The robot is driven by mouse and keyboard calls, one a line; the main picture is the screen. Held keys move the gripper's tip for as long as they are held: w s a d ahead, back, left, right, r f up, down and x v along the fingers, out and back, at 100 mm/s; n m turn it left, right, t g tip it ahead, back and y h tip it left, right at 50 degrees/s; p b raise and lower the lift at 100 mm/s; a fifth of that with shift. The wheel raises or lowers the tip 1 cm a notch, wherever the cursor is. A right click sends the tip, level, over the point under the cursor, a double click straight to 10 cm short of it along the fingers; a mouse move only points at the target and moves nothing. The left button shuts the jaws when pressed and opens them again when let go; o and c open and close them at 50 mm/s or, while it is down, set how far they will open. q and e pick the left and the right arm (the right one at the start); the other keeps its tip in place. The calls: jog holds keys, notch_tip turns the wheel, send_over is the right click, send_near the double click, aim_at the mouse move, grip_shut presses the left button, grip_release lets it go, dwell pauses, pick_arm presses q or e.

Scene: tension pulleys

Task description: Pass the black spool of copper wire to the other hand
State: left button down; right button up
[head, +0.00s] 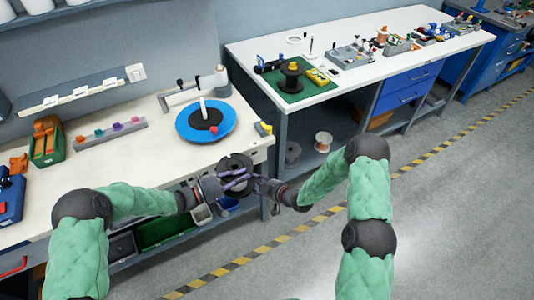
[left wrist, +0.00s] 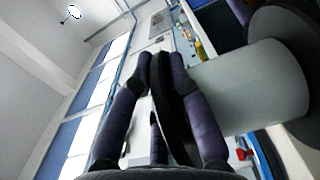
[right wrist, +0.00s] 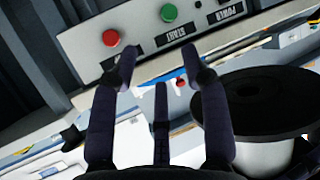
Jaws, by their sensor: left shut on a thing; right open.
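The black spool (head: 237,163) is held in the air at the front edge of the left bench. My left gripper (head: 226,182) is shut on it. In the left wrist view the fingers close on one black flange (left wrist: 168,110), and the pale grey barrel (left wrist: 250,88) extends to the right. No copper colour shows on the barrel. My right gripper (head: 256,184) is close to the spool from the right. In the right wrist view its fingers (right wrist: 160,68) are open with nothing between them, and the spool's black flange (right wrist: 268,100) is to their right.
A blue disc (head: 206,121) with a black hub lies on the left bench (head: 150,165) behind the spool. A control panel (right wrist: 170,30) with red and green buttons fills the right wrist view's top. Small bins (head: 200,214) hang below the bench edge.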

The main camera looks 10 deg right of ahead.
pick_arm(q)
jog(key=shift+r, duration=0.1)
pick_arm(e)
jog(key=w+r+n+y, duration=0.6)
jog(key=w+r+n, duration=0.1)
jog(key=r+n, duration=0.3)
jog(key=n+g+y, duration=0.4)
jog(key=n+g, duration=0.6)
jog(key=n, duration=0.7)
send_near(232, 158)
jog(key=d, duration=0.3)
jog(key=a, duration=1.2)
jog(key=shift+w+a+f, duration=0.15)
jog(key=shift+c, duration=0.2)
